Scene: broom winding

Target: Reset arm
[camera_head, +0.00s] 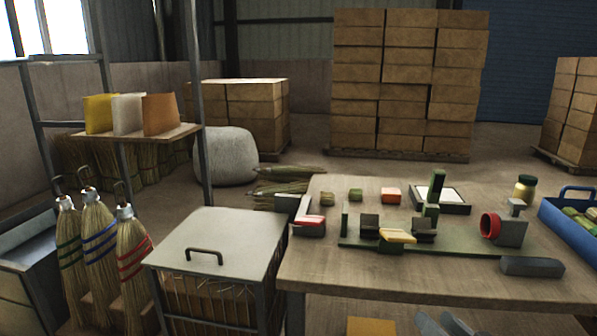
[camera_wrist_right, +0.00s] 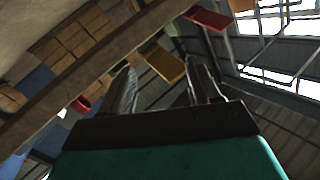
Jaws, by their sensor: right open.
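My right gripper (camera_head: 442,322) shows at the bottom edge of the head view, in front of and below the workbench's (camera_head: 420,286) front edge. Only its grey fingertips are in that picture. In the right wrist view its two fingers (camera_wrist_right: 165,86) stand apart with nothing held between them. A yellow plate (camera_wrist_right: 163,63) shows past the fingertips in that view, apart from them. My left gripper is in neither view.
On the bench stand a green fixture with a yellow-topped clamp (camera_head: 397,236), a red ring (camera_head: 490,226), a grey block (camera_head: 532,267) and a blue crate (camera_head: 566,213). A lidded bin (camera_head: 222,238) and several brooms (camera_head: 98,240) stand left. Stacked boxes (camera_head: 408,80) are behind.

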